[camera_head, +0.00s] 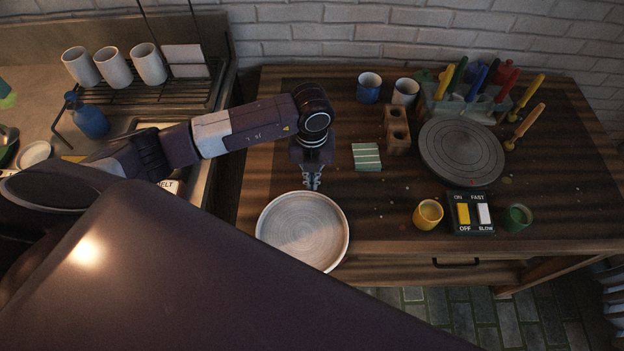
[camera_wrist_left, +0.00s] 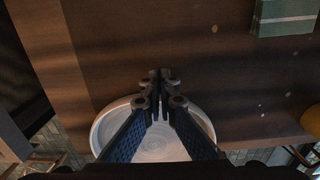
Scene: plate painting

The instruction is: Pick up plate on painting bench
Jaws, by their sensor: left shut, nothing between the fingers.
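A round, pale plate (camera_head: 303,232) lies on the wooden painting bench (camera_head: 385,218) near its front left edge. My left gripper (camera_head: 312,186) is just behind the plate's far rim in the head view, pointing down, with its fingers shut and empty. In the left wrist view the left gripper (camera_wrist_left: 162,78) shows its closed fingers in front of the plate (camera_wrist_left: 160,146), hiding part of it. I cannot tell how high the fingertips are above the bench. My right gripper is not in view.
A striped green block (camera_head: 367,157) lies right of the gripper. A grey turntable (camera_head: 461,152), switch box (camera_head: 470,212), yellow cup (camera_head: 428,214) and green cup (camera_head: 517,217) stand further right. White cups (camera_head: 148,64) stand on the left counter. Bench between plate and yellow cup is clear.

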